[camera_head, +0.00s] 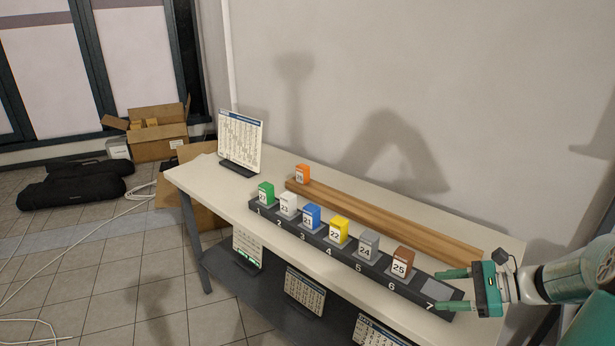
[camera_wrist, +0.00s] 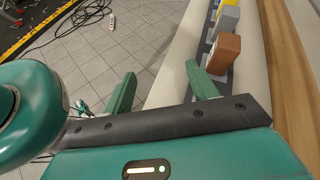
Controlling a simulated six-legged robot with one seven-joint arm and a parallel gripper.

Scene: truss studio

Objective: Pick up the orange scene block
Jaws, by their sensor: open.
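The orange scene block (camera_head: 302,174) stands at the left end of a wooden rail (camera_head: 400,222) near the back of the white table (camera_head: 200,179). It has a white label on its front that is too small to read surely. It does not show in the wrist view. My gripper (camera_head: 453,288) is at the right end of the table, far from the orange block, near slot 7 of the dark numbered rack (camera_head: 375,272). In the wrist view its two green fingers (camera_wrist: 160,85) are spread apart with nothing between them.
The rack holds green (camera_head: 266,193), white (camera_head: 288,204), blue (camera_head: 311,217), yellow (camera_head: 339,230), grey (camera_head: 368,245) and brown (camera_head: 403,263) blocks; slot 7 is empty. A calendar-like chart (camera_head: 240,140) stands at the table's left end. The wall is close behind the table.

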